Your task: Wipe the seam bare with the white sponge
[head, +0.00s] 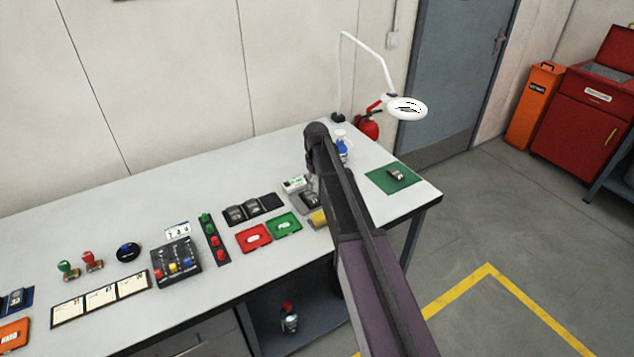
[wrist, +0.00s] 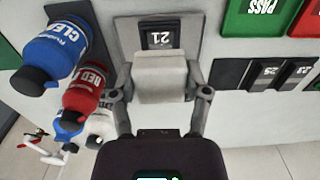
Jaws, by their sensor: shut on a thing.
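In the wrist view my gripper (wrist: 160,88) is shut on the white sponge (wrist: 160,76), a pale block between its two fingers. A grey metal piece (wrist: 190,30) with a black tag numbered 21 lies just beyond the sponge. The sponge covers part of that piece, and no seam is visible on it. I cannot tell whether the sponge touches the metal. In the head view my arm hides most of the gripper and sponge; a grey piece (head: 311,200) shows beside it on the bench.
A blue bottle (wrist: 58,48) and a red bottle (wrist: 86,88) stand close left of my gripper. A green PASS tray (head: 284,226), a red tray (head: 253,237) and black plates (head: 247,211) lie nearby. A lamp (head: 407,107) overhangs the bench's far right; a green mat (head: 381,183) holds another part.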

